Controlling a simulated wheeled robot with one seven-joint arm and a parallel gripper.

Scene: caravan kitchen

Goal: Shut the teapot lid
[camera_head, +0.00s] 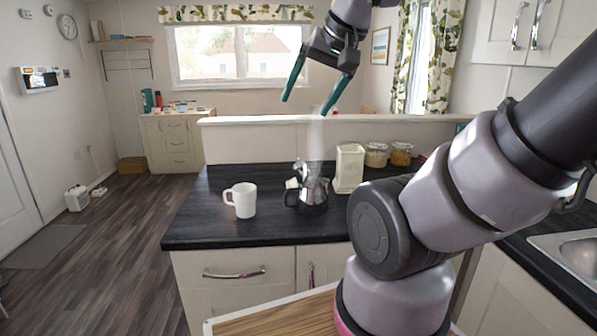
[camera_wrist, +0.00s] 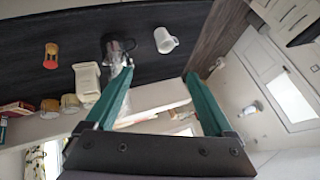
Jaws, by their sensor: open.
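The teapot (camera_head: 313,191), shiny with a dark handle on its left, stands on the black counter. A pale wisp like steam rises above it. Its lid is too small to make out clearly, so I cannot tell its angle. In the wrist view the teapot (camera_wrist: 113,42) appears at the upper middle, seen from above, just beyond the left fingertip in the picture. My gripper (camera_head: 305,106) is open and empty, high above the teapot and apart from it. Its two green fingers are spread wide in the wrist view (camera_wrist: 158,69).
A white mug (camera_head: 242,200) stands left of the teapot. A cream canister (camera_head: 349,169) and glass jars (camera_head: 376,155) stand to its right, close by. A raised white ledge (camera_head: 260,121) runs behind the counter (camera_head: 225,235). The counter's front left is clear.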

